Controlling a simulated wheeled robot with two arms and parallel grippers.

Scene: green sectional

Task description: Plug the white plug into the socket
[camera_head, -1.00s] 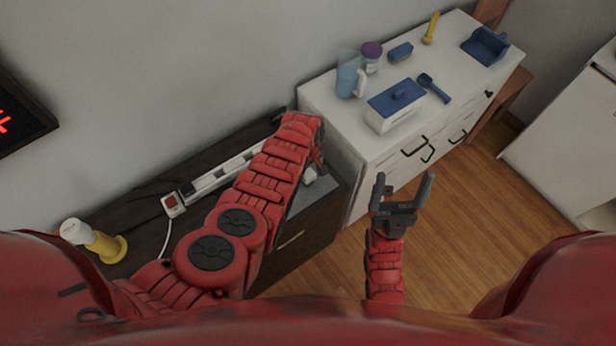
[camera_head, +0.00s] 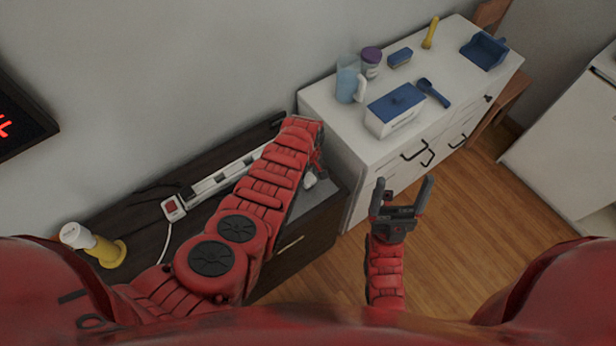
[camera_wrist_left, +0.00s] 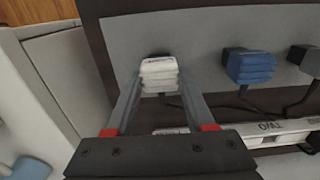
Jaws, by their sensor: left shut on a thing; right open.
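The white plug (camera_wrist_left: 159,74) is between the fingers of my left gripper (camera_wrist_left: 160,88) in the left wrist view, and the gripper is shut on it. The plug lies over a grey surface; I cannot tell whether it touches it. In the head view the plug (camera_head: 309,180) shows as a small white shape by the end of my left arm. The white power strip with its sockets (camera_head: 225,176) lies on the dark cabinet, partly hidden by my left arm; its edge also shows in the wrist view (camera_wrist_left: 278,136). My right gripper (camera_head: 405,187) is open and empty above the floor.
A blue plug (camera_wrist_left: 250,67) and a dark plug (camera_wrist_left: 310,60) are beside the white one. A white cabinet (camera_head: 345,136) at right carries a pitcher (camera_head: 348,82) and a blue-lidded box (camera_head: 393,118).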

